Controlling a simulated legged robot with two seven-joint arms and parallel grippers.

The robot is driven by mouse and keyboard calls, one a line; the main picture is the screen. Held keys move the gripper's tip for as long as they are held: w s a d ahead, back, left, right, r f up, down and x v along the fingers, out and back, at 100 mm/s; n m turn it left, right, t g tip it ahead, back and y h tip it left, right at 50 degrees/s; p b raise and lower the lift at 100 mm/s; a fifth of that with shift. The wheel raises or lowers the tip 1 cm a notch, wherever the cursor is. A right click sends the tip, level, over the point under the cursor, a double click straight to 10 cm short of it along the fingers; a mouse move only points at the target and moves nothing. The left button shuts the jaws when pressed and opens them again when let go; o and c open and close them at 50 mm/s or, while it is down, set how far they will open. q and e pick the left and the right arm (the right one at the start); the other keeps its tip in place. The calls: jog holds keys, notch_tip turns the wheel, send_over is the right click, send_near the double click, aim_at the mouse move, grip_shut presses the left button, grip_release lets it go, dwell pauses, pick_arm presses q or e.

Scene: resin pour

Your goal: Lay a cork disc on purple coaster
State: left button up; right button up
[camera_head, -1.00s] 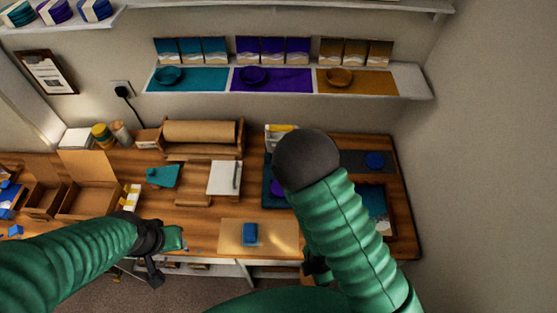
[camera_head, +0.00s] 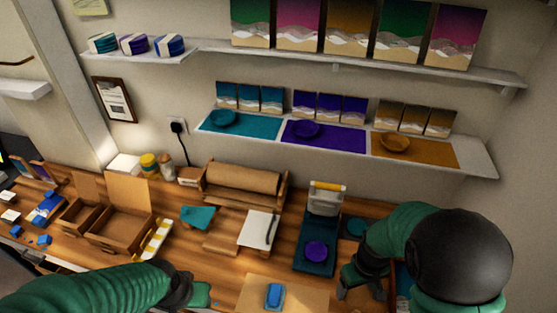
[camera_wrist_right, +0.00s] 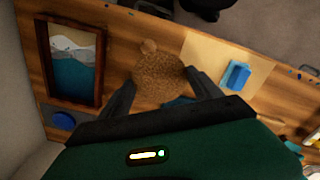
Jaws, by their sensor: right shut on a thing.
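The purple coaster (camera_head: 316,251) lies flat on a dark teal board (camera_head: 318,268) in the head view. The cork disc (camera_wrist_right: 158,76) is round, brown and speckled, and shows between the fingers in the right wrist view. My right gripper (camera_wrist_right: 160,92) is shut on it, above the wooden bench. In the head view my right gripper (camera_head: 350,284) is to the right of the purple coaster, and the disc cannot be made out there. The purple coaster is hidden in the wrist view.
A blue block (camera_head: 274,294) sits on a tan sheet (camera_head: 305,295). A white-and-yellow item (camera_head: 326,198) stands behind the teal board. A white pad (camera_head: 258,229) and cardboard boxes (camera_head: 125,215) are to the left. A framed panel (camera_wrist_right: 75,62) lies near a blue disc (camera_wrist_right: 62,120).

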jog(key=r+m, duration=0.1)
jog(key=w+a+r+m, duration=0.1)
jog(key=shift+w+a+r+m+b, duration=0.1)
jog(key=shift+w+r+m+b, duration=0.05)
jog(key=shift+w+m+b, duration=0.2)
jog(key=shift+r+m, duration=0.25)
jog(key=shift+r, duration=0.2)
